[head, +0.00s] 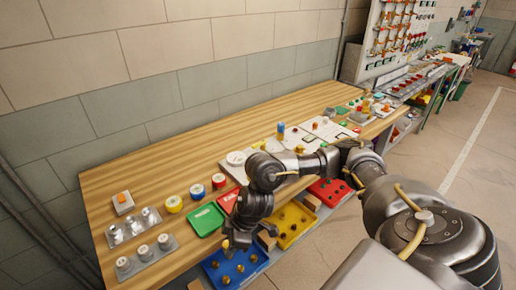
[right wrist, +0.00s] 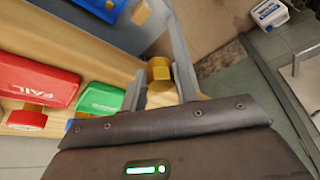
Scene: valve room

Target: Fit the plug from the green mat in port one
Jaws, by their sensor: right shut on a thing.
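My right gripper (head: 230,243) points down over the bench's front edge, close to the green mat (head: 205,220). In the right wrist view my right gripper (right wrist: 160,85) is shut on a brass plug (right wrist: 160,68) with a hex-like head, held between the fingertips. The green mat also shows in the right wrist view (right wrist: 101,98), left of the fingers. No plug is visible on it in the head view. Two grey metal blocks with several round silver fittings, one block (head: 132,228) behind the other (head: 147,257), stand at the bench's left end; I cannot read port numbers. My left gripper is out of view.
A red FAIL mat (right wrist: 35,82) lies beside the green one. Yellow (head: 174,204), blue (head: 197,191) and red (head: 218,181) round items stand behind. Blue (head: 215,279), yellow (head: 290,224) and red bins sit below the front edge. The bench's back strip is clear.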

